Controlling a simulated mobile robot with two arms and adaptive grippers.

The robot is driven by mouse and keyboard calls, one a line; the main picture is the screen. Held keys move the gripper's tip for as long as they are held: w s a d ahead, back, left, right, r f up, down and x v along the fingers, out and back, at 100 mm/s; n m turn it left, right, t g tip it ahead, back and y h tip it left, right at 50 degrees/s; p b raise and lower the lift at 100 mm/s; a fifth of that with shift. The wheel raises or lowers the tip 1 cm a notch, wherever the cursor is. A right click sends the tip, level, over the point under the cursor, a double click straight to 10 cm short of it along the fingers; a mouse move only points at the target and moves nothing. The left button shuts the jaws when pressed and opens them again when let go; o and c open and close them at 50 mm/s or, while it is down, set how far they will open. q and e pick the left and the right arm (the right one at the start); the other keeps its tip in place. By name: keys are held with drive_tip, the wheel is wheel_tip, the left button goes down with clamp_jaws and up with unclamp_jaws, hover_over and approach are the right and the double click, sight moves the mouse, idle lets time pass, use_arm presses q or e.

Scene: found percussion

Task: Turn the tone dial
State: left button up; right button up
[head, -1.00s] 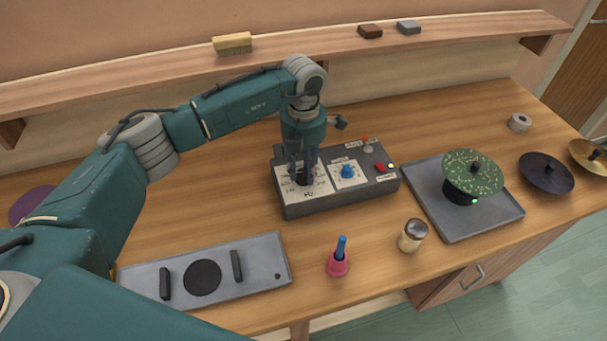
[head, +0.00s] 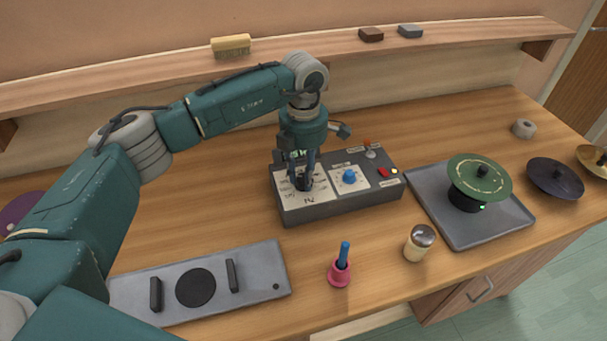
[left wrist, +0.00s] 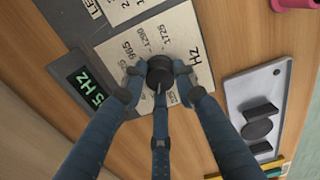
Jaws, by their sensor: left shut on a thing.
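The tone dial (head: 304,184) is a black knob on a white plate marked in Hz, at the left of a dark grey control box (head: 343,203). My left gripper (head: 303,174) points down over it, fingers shut around the knob. In the left wrist view, the gripper (left wrist: 158,78) has its fingers around the black dial (left wrist: 159,70), and printed numbers such as 965 and 1725 ring it. A green lit display (left wrist: 86,88) beside the plate reads Hz, its number partly hidden by a finger. My right gripper is out of view.
The box also carries a blue knob (head: 349,176), an orange-tipped lever (head: 369,148) and a red switch (head: 384,172). A green disc (head: 480,179) stands on a grey tray (head: 448,228) to the right. A shaker (head: 419,243) and pink holder (head: 340,272) stand in front.

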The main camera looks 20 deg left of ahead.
use_arm(q)
drive_tip(key=o, duration=1.2)
drive_tip(key=shift+c, duration=0.2)
drive_tip(key=shift+r, duration=0.15)
wheel_tip(320, 180, up, 12)
